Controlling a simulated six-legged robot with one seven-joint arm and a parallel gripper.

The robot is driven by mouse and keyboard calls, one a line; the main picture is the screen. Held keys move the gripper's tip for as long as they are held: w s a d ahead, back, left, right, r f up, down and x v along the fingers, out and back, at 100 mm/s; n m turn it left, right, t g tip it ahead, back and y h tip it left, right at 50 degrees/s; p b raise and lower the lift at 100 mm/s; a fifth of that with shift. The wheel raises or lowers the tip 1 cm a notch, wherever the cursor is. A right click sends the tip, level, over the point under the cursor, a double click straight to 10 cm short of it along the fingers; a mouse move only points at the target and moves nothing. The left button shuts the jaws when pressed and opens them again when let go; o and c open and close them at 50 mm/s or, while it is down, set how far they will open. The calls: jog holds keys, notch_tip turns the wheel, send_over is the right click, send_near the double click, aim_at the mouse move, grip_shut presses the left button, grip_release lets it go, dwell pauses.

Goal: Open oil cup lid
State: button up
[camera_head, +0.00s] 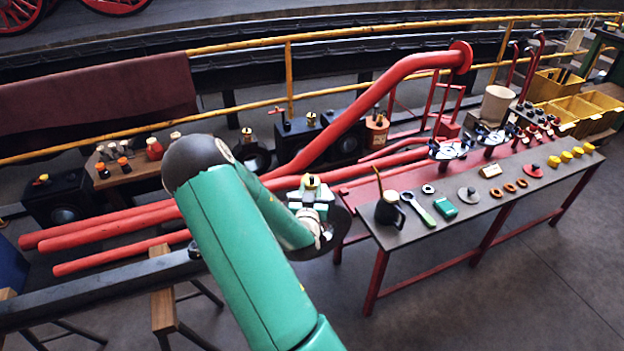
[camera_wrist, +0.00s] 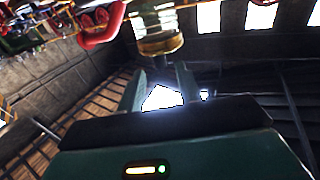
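A brass cup-like fitting (camera_wrist: 158,38), which looks like the oil cup, is upside down at the top of the wrist view, just past my fingertips. In the head view a small brass top (camera_head: 312,183) shows at my gripper (camera_head: 311,198), probably the same fitting. In the wrist view my gripper (camera_wrist: 160,76) has its two fingers apart with an empty gap between them. The fingertips are close to the fitting; I cannot tell whether they touch it. Its lid cannot be made out clearly, and my arm hides part of the area in the head view.
Red pipes (camera_head: 110,225) run beside my arm. A workbench (camera_head: 450,235) to the right holds a dark jug (camera_head: 388,211), a green-handled tool (camera_head: 420,210) and several small parts. A yellow railing (camera_head: 290,80) runs behind. Open floor (camera_head: 560,270) lies at the right front.

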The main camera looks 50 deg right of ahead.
aim_at(311, 180)
jog(key=x, duration=0.5)
jog(key=shift+c, duration=0.4)
grip_shut()
